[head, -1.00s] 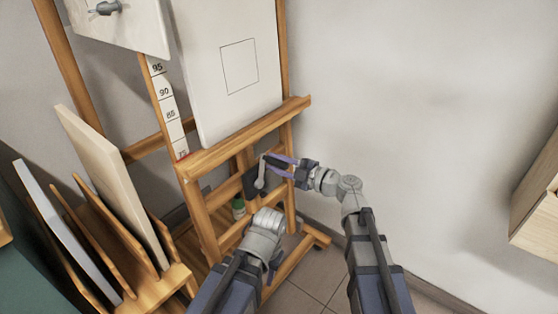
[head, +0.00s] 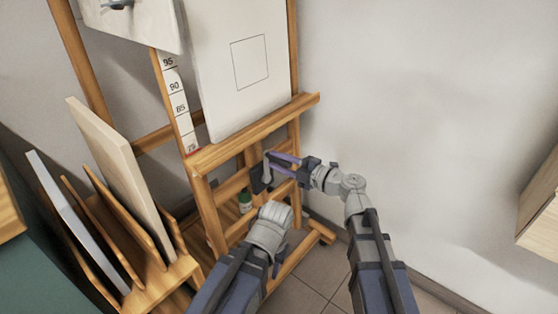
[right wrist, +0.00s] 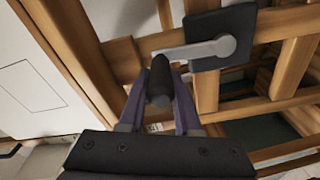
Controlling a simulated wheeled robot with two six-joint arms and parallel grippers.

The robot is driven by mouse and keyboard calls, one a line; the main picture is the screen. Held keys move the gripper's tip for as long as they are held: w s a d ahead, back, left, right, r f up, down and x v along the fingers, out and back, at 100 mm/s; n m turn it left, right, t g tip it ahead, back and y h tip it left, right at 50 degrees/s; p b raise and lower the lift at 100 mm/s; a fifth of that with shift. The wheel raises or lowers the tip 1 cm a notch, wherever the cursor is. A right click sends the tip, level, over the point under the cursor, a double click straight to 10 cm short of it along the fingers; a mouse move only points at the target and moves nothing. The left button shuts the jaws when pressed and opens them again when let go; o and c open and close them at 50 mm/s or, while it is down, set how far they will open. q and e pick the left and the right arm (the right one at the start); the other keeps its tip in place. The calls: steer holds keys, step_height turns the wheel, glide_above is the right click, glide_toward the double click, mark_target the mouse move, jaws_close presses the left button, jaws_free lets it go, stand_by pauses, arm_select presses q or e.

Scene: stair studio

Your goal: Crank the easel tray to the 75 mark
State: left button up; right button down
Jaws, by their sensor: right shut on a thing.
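The wooden easel tray (head: 262,127) holds a white canvas (head: 238,62). The numbered scale (head: 178,100) stands at the tray's left end, with 95, 90 and 85 readable. A small red mark (head: 193,152) sits where the tray's left end meets the scale; the number beside it looks like 75 but is partly hidden. The crank (head: 267,172) is below the tray; its grey arm (right wrist: 195,51) comes from a black plate (right wrist: 222,22). My right gripper (head: 284,164) is shut on the crank's black handle (right wrist: 159,82).
A wooden rack (head: 150,277) with upright boards stands left of the easel. A green-capped bottle (head: 245,201) is low behind the easel's front. A wooden cabinet (head: 541,205) is at the right edge. The wall right of the easel is bare.

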steer(key=shift+s+f, duration=0.15)
steer(key=shift+f, duration=0.1)
steer(key=c, duration=0.9)
jaws_free()
steer(key=shift+f, duration=0.1)
steer(key=o, duration=0.3)
steer(key=shift+w, duration=0.2)
steer(key=shift+d, duration=0.15)
steer(key=v, duration=0.7)
steer(key=shift+s+d+p, duration=0.25)
steer(key=shift+d+p, duration=0.05)
steer(key=shift+p, duration=0.05)
